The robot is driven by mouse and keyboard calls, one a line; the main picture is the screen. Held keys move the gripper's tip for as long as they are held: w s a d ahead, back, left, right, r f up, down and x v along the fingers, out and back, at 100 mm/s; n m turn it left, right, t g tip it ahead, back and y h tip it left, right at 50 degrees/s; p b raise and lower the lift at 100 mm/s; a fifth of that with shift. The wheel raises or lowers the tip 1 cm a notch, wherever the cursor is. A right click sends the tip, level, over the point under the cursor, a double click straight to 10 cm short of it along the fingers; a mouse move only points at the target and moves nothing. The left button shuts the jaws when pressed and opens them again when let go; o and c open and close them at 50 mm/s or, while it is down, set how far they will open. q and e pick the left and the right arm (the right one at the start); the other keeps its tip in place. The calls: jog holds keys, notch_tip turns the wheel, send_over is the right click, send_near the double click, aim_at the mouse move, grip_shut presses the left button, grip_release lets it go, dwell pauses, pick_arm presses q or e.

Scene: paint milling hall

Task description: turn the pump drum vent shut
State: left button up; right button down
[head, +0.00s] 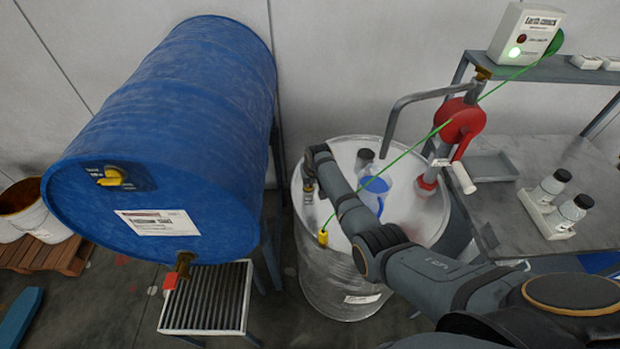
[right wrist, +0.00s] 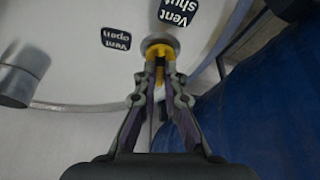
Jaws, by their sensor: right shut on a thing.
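The pump drum (head: 345,275) is an upright pale drum with a red hand pump (head: 462,125) on its lid. My right arm reaches across the lid, and my right gripper (head: 308,188) is at the lid's left edge. In the right wrist view, my right gripper (right wrist: 160,70) is shut on the yellow vent (right wrist: 158,50), which sits on a round metal base near the rim. A "Vent open" label (right wrist: 116,40) is left of the vent, and a "Vent shut" label (right wrist: 178,12) is above it. I cannot tell which label the vent points to. My left gripper is not in view.
A blue drum (head: 170,130) lies on a stand close left of the pump drum. A green cable runs over the lid to a yellow clamp (head: 323,238) at the rim. A bench (head: 540,160) with bottles is at the right.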

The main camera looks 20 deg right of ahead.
jog(key=shift+a+m+h, duration=0.15)
jog(key=shift+m+h, duration=0.45)
jog(key=shift+m, duration=0.9)
jog(key=c, duration=1.5)
grip_release()
jog(key=shift+o, duration=0.2)
jog(key=v, duration=1.2)
